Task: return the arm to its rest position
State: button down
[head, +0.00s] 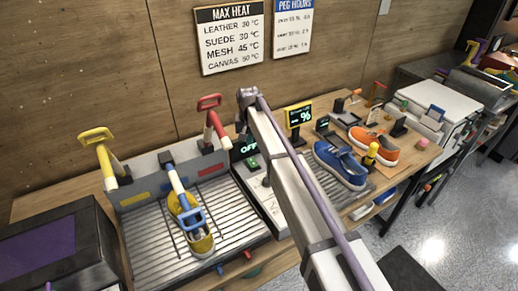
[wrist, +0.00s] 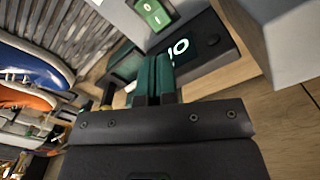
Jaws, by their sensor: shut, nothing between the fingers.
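My gripper (wrist: 153,78) shows in the wrist view with its teal fingers together and nothing between them. It is in the air near a dark display unit (wrist: 190,50) and a green switch (wrist: 153,12). In the head view my arm rises from the bottom edge across the middle of the bench and bends near the wall. My gripper cannot be made out there.
A ribbed tray (head: 150,265) holds a yellow shoe (head: 203,243) with a blue-handled tool (head: 190,217) over it. Yellow (head: 97,137) and red (head: 209,102) handles stand behind. A blue sneaker (head: 338,165) and an orange sneaker (head: 375,146) are right of my arm.

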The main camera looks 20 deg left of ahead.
jog(key=s+d+m, duration=0.1)
jog(key=s+d, duration=0.7)
jog(key=d, duration=0.6)
jog(key=s+d+m, duration=0.1)
jog(key=s+d, duration=0.8)
jog(key=d, duration=0.6)
jog(key=s+d+m, duration=0.1)
jog(key=s+d, duration=0.8)
jog(key=d, duration=0.6)
jog(key=shift+s+d, duration=0.1)
jog(key=shift+s, duration=0.05)
